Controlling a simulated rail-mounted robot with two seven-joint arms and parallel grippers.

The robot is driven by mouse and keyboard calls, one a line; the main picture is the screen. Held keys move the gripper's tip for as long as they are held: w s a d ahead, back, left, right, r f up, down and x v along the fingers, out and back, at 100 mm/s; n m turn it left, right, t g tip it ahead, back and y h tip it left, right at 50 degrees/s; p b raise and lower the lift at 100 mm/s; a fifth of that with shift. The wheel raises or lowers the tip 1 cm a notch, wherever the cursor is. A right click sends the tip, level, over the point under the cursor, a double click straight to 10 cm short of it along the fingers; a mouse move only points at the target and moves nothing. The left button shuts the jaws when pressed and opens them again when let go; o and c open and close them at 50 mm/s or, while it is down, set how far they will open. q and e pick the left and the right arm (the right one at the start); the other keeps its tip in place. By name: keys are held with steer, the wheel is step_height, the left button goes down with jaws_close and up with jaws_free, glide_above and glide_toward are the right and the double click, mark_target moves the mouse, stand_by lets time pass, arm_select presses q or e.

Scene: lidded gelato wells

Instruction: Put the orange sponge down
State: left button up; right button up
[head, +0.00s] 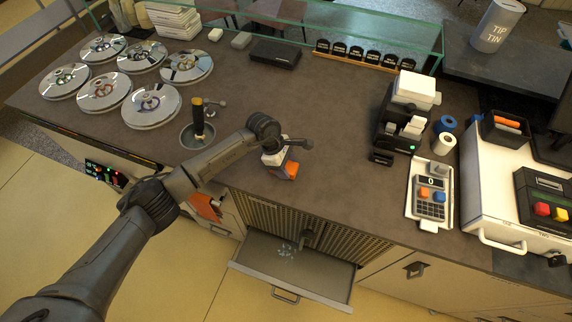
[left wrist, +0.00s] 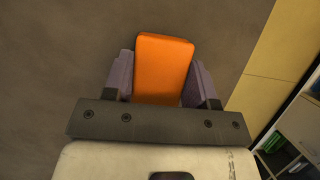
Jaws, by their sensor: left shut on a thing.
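The orange sponge (left wrist: 163,68) is a block between the two purple-grey finger pads of my left gripper (left wrist: 163,88) in the left wrist view. The gripper is shut on it. In the head view the orange sponge (head: 290,170) shows at the end of my left gripper (head: 282,165), over the brown counter (head: 340,190) near its front edge. I cannot tell whether the sponge touches the counter. My right gripper is not in view.
A round steel basin (head: 197,136) lies left of the gripper. Several round shiny lids (head: 151,105) cover wells at the left. An open drawer (head: 290,268) juts out below. A black machine (head: 404,120) and a keypad till (head: 431,195) stand right. The counter between is clear.

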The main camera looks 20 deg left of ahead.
arm_select(q)
steer(key=shift+f, duration=0.2)
steer(key=o, duration=1.1)
steer(key=shift+r, duration=0.1)
steer(key=shift+r, duration=0.35)
steer(key=v, duration=0.9)
steer(key=shift+a+r, duration=0.25)
steer(key=shift+r, duration=0.05)
steer(key=shift+v, duration=0.9)
